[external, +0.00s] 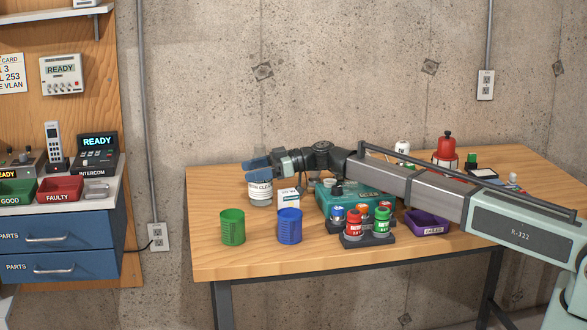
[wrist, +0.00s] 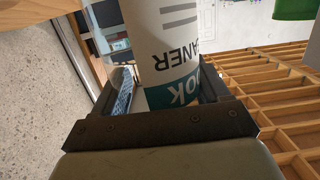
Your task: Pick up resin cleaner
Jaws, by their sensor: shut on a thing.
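The resin cleaner (external: 260,193) is a white cylindrical bottle with a printed label, at the left part of the table in the external view. My gripper (external: 259,167) is shut on its upper part, and the blue fingers hide its top. In the wrist view the resin cleaner (wrist: 178,40) fills the middle, with its label upside down and a teal band near my gripper (wrist: 166,88). The bottle stands roughly upright. I cannot tell whether its base touches the table.
A small white box (external: 288,198) stands just right of the bottle. A green cup (external: 233,228) and a blue cup (external: 289,227) stand in front. A teal case (external: 330,204), red and green jars (external: 354,226) and a purple bin (external: 427,224) lie right on the wooden table (external: 262,262).

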